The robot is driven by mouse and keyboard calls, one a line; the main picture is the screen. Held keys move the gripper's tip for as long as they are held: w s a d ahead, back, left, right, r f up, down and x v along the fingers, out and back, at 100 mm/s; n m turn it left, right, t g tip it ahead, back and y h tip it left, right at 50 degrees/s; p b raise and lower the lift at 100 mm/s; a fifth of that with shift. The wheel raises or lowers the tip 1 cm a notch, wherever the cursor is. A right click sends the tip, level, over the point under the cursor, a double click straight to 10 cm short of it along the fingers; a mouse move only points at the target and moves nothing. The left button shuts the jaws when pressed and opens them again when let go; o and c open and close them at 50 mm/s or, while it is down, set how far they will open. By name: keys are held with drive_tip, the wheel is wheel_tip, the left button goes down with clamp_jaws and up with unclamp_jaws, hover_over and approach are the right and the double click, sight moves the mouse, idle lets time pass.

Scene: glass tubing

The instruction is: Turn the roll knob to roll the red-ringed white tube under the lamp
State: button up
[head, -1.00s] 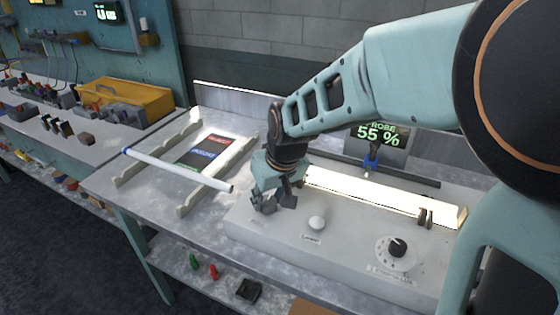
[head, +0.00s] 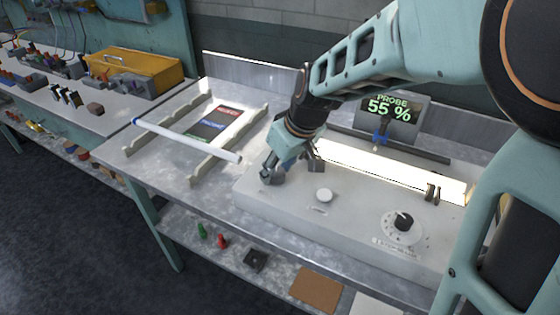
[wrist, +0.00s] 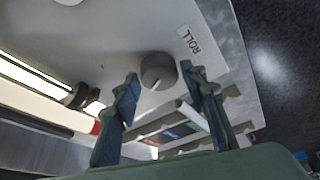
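The grey round roll knob (wrist: 158,70) shows in the wrist view beside a "ROLL" label (wrist: 190,39) on the pale console. My gripper (wrist: 158,73) is open, its fingertips apart on either side of the knob in the picture; I cannot tell whether they touch it. In the head view my gripper (head: 291,172) is low over the console's left end and mostly hides the knob.
A white tube with a blue end (head: 185,138) lies on the notched rack (head: 225,143) at left. A white button (head: 324,195) and a dial (head: 403,222) are on the console (head: 345,220). A display (head: 391,112) behind reads "PROBE 55 %".

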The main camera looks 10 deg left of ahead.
drive_tip(key=shift+o, duration=0.8)
drive_tip(key=v, duration=0.7)
drive_tip(key=shift+r, duration=0.2)
drive_tip(key=shift+d, duration=0.1)
